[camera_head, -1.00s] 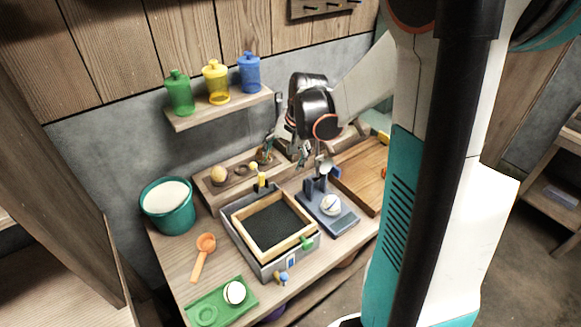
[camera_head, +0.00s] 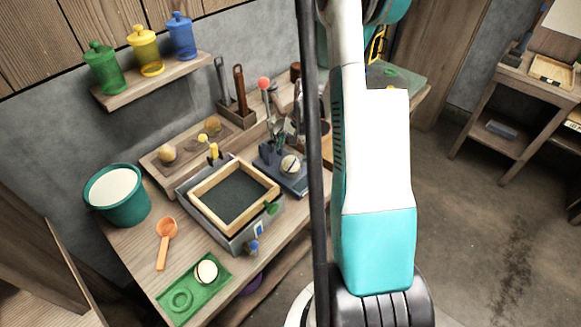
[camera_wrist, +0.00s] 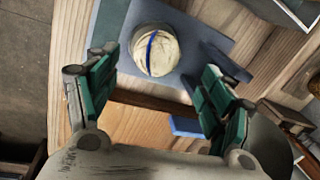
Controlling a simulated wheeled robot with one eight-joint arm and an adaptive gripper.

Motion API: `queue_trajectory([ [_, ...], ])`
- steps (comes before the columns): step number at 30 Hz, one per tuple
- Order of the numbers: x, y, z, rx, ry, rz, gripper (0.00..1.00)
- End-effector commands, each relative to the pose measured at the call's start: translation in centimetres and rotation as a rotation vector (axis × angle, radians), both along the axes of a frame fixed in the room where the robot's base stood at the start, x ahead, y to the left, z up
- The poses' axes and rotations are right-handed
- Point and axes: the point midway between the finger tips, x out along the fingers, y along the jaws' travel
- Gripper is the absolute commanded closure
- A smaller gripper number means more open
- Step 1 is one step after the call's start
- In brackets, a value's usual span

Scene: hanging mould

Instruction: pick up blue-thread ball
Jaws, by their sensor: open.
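The blue-thread ball (camera_wrist: 155,50) is cream-coloured with a blue line across it. It rests on a blue-grey stand (camera_wrist: 202,33) in the wrist view. In the head view a pale ball (camera_head: 290,165) sits on the blue-grey stand (camera_head: 268,170), right of the sand frame. My gripper (camera_wrist: 160,72) is open, with green-padded fingers to the left and right of the ball's near side. Nothing is held between them, and the ball appears just beyond the fingertips; I cannot tell the exact gap. In the head view my arm and column largely hide the gripper.
A wooden-framed box of dark sand (camera_head: 228,205) stands left of the stand. A green tray (camera_head: 182,300) holds another pale ball (camera_head: 206,271). A teal bucket (camera_head: 130,212), an orange scoop (camera_head: 163,240) and a wooden rack with two tan balls (camera_head: 190,140) take up the left side.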

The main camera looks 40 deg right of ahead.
Motion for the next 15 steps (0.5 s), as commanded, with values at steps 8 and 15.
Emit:
queue_trajectory([
  [8, 0.2, 0.0, -1.7, 0.000, 0.000, 0.001, 0.25],
  [15, 0.6, -0.3, -5.1, 0.000, 0.000, 0.001, 0.25],
])
